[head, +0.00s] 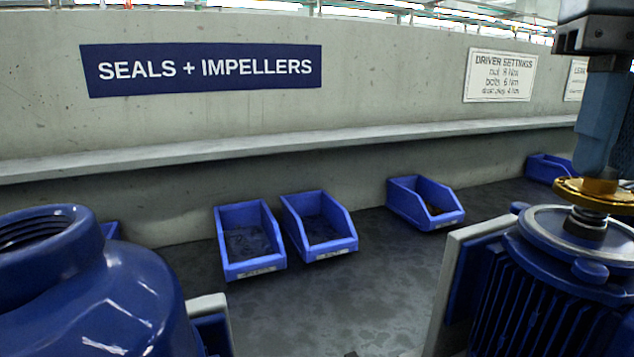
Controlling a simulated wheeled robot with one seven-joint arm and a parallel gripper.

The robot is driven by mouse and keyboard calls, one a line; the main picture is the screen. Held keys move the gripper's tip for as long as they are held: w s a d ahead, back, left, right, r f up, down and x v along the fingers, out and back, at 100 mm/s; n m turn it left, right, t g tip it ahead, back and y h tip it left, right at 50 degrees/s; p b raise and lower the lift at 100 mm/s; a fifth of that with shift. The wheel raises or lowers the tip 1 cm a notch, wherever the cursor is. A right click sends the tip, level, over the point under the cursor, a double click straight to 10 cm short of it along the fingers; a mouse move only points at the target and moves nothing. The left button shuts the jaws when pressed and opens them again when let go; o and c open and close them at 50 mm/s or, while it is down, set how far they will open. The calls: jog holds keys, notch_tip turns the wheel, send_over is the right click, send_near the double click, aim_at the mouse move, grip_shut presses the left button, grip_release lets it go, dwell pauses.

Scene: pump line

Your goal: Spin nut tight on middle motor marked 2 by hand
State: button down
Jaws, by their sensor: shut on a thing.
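A blue finned motor (540,290) stands at the right edge, cut off by the frame. No number mark shows on it. A brass flanged piece (575,194) sits above its top on the vertical shaft (586,222). My gripper (602,172) comes down from the top right with its blue-grey fingers pointing down. It is shut on the raised brass nut (596,187) at the top of that piece. The fingers and the frame edge hide part of the nut, so its seating cannot be told.
A large blue housing with a threaded opening (80,285) fills the lower left. Blue bins (250,268) stand along the wall on the dark bench (370,290). A grey ledge (300,145) runs above them. The wall carries a "SEALS + IMPELLERS" sign (200,70) and a "DRIVER SETTINGS" sign (500,76).

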jog(key=shift+s+d+r+m+b, duration=0.1)
jog(key=shift+m+b, duration=0.05)
jog(key=shift+m, duration=0.3)
jog(key=shift+s+r+m+b, duration=0.1)
jog(key=shift+m+b, duration=0.05)
jog(key=shift+m, duration=0.3)
jog(key=shift+f, duration=0.1)
jog(key=shift+m, duration=0.6)
jog(key=m+b, duration=0.1)
jog(key=m, duration=0.4)
jog(key=shift+f+m, duration=0.1)
jog(key=shift+m, duration=0.3)
